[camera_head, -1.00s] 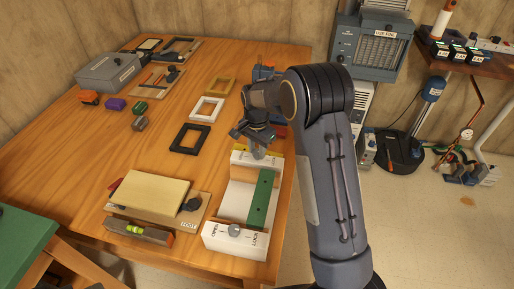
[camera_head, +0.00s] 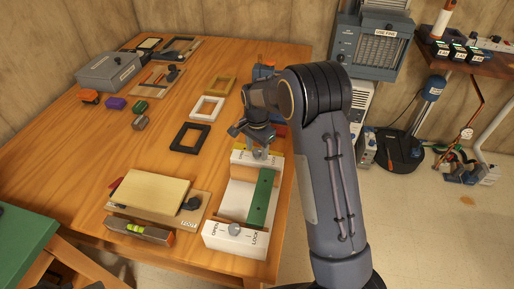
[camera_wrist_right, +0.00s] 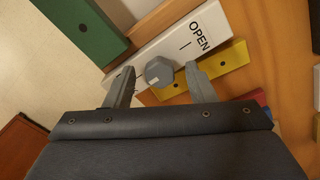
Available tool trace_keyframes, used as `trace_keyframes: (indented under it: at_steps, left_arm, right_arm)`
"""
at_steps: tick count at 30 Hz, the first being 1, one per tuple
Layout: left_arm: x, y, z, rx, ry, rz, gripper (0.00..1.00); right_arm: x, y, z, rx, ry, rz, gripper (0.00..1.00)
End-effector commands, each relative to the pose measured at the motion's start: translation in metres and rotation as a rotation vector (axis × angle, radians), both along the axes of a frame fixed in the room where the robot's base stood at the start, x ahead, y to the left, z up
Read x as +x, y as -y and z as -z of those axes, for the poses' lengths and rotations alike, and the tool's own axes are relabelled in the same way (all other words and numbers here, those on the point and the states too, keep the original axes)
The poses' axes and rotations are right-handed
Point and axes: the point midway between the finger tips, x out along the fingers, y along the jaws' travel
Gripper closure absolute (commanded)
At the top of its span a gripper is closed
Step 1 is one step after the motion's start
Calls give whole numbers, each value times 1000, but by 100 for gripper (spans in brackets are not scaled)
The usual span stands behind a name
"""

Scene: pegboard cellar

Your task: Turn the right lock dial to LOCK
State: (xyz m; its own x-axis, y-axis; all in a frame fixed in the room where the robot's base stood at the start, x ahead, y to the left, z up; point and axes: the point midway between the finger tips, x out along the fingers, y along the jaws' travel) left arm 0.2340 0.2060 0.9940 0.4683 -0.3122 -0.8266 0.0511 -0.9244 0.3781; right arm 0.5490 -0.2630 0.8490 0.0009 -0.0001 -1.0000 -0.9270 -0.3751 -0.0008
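A white fixture (camera_head: 237,200) with a green bar (camera_head: 262,196) along one side stands near the table's front right edge. Each end has a grey dial: the near dial (camera_head: 235,229) sits between OPEN and LOCK labels. The far dial (camera_wrist_right: 158,72) shows in the right wrist view on a white plate, beside the word OPEN (camera_wrist_right: 199,37) and a short black mark; any LOCK label there is hidden. My right gripper (camera_head: 260,153) is over the far end. Its open fingers stand on either side of the far dial, with gaps visible. My left gripper is out of view.
A yellow strip (camera_wrist_right: 212,73) lies beside the far plate. A wooden block on a board (camera_head: 150,190) and a level (camera_head: 138,233) lie left of the fixture. Black (camera_head: 190,138) and white (camera_head: 207,108) frames lie behind. Open table lies at left.

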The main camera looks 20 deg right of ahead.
Motion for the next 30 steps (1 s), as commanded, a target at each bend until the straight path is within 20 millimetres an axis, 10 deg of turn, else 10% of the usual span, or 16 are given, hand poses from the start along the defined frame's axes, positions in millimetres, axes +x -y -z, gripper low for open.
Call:
trace_keyframes:
  at_steps: [30]
  left_arm:
    - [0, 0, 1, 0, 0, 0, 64]
  right_arm:
    - [0, 0, -78, 0, -1, 0, 50]
